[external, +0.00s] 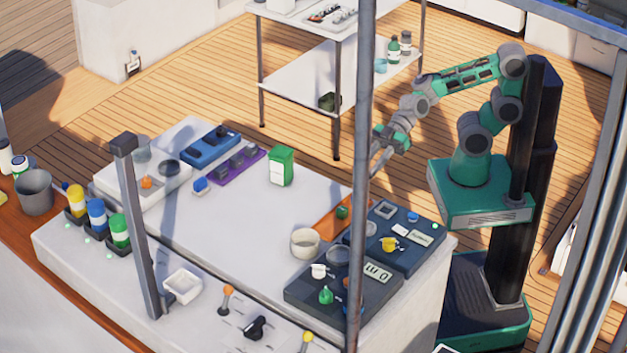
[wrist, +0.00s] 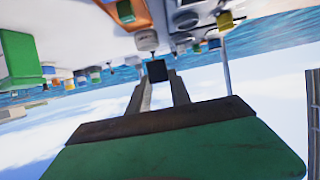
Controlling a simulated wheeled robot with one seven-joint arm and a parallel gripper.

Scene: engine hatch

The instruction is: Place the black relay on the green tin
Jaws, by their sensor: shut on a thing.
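My gripper (wrist: 158,85) is shut on a small black block, the black relay (wrist: 157,70), seen between the fingertips in the wrist view. In the external view my gripper (external: 377,165) is in the air beyond the bench's far right side, partly behind a grey post; the relay cannot be made out there. A green box-shaped container with a white label (external: 281,166), probably the green tin, stands upright on the bench, left of my gripper and apart from it. A large green shape (wrist: 20,62) at the left of the wrist view is probably the same container.
An orange tray (external: 328,221) with a small green item lies near the bench's right end. Grey posts (external: 361,90) cross the view. The bench middle is clear.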

